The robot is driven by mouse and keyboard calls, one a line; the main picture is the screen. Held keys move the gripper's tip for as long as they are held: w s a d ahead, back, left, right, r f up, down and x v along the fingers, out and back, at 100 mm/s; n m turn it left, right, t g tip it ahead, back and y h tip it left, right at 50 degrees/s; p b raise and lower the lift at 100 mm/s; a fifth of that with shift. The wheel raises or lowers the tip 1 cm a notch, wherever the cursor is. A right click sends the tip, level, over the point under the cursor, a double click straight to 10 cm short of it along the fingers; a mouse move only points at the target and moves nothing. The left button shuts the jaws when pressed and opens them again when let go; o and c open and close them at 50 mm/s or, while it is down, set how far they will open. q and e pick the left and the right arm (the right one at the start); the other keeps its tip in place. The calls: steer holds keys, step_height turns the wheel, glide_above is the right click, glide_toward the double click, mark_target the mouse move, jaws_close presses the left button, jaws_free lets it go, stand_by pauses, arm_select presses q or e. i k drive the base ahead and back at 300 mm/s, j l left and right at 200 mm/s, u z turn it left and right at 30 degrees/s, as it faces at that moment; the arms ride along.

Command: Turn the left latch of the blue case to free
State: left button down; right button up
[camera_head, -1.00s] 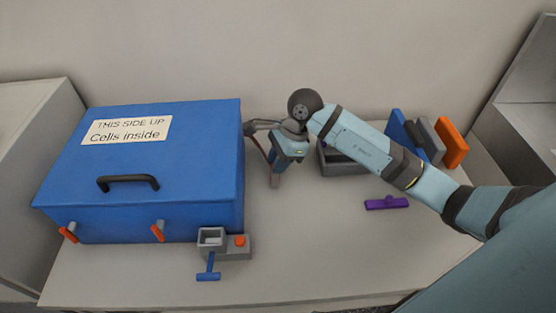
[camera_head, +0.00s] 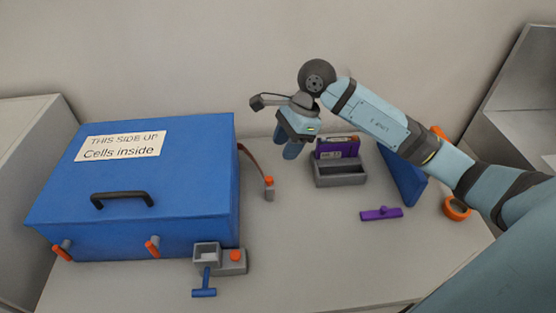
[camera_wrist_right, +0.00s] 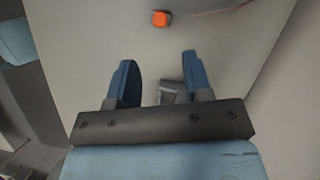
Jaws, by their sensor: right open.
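The blue case (camera_head: 150,195) stands at the left of the table in the head view, lid shut, with a black handle (camera_head: 122,199). Its left latch (camera_head: 62,250) and right latch (camera_head: 152,246) are small grey and orange tabs low on the front face; both stand tilted. My right gripper (camera_head: 289,149) is open and empty, in the air behind and right of the case, far from the left latch. In the right wrist view its blue fingers (camera_wrist_right: 157,77) are apart, with a grey item (camera_wrist_right: 172,92) showing beyond them. My left gripper is not in view.
A grey box with an orange button (camera_head: 235,257) and a blue T-handle (camera_head: 204,292) stands before the case's right corner. An orange-tipped plug (camera_head: 269,187), grey holder (camera_head: 340,179), purple bar (camera_head: 381,214), blue panel (camera_head: 402,178) and orange ring (camera_head: 457,208) lie right. The table's middle is mostly clear.

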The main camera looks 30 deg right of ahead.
mark_target(63, 251)
steer(key=k, duration=1)
